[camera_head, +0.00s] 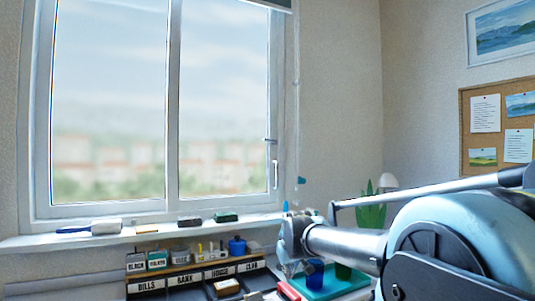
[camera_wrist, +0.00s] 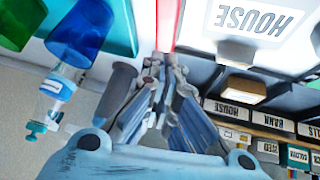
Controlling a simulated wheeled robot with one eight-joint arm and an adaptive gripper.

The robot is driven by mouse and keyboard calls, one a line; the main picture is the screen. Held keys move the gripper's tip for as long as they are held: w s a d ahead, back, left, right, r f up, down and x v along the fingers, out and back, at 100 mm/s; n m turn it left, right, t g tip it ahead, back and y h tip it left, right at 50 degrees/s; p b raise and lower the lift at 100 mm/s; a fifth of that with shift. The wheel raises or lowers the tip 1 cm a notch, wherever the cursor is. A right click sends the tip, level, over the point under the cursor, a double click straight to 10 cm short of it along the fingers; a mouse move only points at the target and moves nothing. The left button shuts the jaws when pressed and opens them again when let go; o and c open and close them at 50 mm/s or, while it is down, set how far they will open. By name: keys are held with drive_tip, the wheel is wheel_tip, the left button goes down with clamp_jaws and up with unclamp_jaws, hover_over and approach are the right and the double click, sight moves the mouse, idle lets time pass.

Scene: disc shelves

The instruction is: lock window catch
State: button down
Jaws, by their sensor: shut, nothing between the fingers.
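The window (camera_head: 165,110) fills the left of the head view and its sashes look closed. A pale upright handle (camera_head: 275,175) sits on its right frame, with a small dark fitting (camera_head: 270,141) above it. I cannot tell whether the catch is locked. My gripper (camera_wrist: 165,65) is shut and empty in the wrist view, pointing down over the desk. In the head view my wrist is below and right of the handle, apart from it. The wrist view does not show the catch.
The sill (camera_head: 150,233) holds a brush (camera_head: 104,227) and small blocks. Below are labelled compartments (camera_head: 188,282), including a HOUSE label (camera_wrist: 256,20). A blue cup (camera_wrist: 82,32) and a small bottle (camera_wrist: 52,98) stand near my gripper. A plant (camera_head: 371,208) is behind my arm.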

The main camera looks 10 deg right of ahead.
drive_tip(key=w+d+r+n+t, duration=0.1)
drive_tip(key=w+r+n+t, duration=0.2)
drive_tip(key=w+r, duration=0.3)
drive_tip(key=w+d+r+n+t, duration=0.1)
drive_tip(key=w+r+n+t, duration=0.1)
drive_tip(key=w+r+n, duration=0.3)
drive_tip(key=w+d+r+n+t+h, duration=0.1)
drive_tip(key=w+r+n+t, duration=0.2)
drive_tip(key=w+r, duration=0.3)
drive_tip(key=shift+w+d+r+n+t, duration=0.1)
drive_tip(key=shift+w+r+n, duration=0.1)
drive_tip(key=shift+w, duration=0.6)
drive_tip(key=shift+w+d+r+n+t, duration=0.1)
drive_tip(key=shift+w+n, duration=0.1)
drive_tip(key=shift+w, duration=0.65)
drive_tip(key=shift+w+r+n+t, duration=0.1)
drive_tip(key=shift+w+n, duration=0.1)
drive_tip(key=shift+w, duration=0.6)
drive_tip(key=w+a+r+n+t+y, duration=0.1)
drive_tip(key=w+r+n+t+y, duration=0.2)
drive_tip(key=n, duration=0.8)
drive_tip(key=w+a+r+n+t+y, duration=0.1)
drive_tip(key=w+r+n+t+y, duration=0.2)
drive_tip(key=r+n, duration=0.7)
drive_tip(key=w+t, duration=0.2)
drive_tip(key=w, duration=0.2)
drive_tip(key=shift+w+a+r+n+y, duration=0.25)
drive_tip(key=shift+a+r+n+y, duration=0.05)
drive_tip(key=shift+n, duration=0.1)
drive_tip(key=shift+w, duration=0.1)
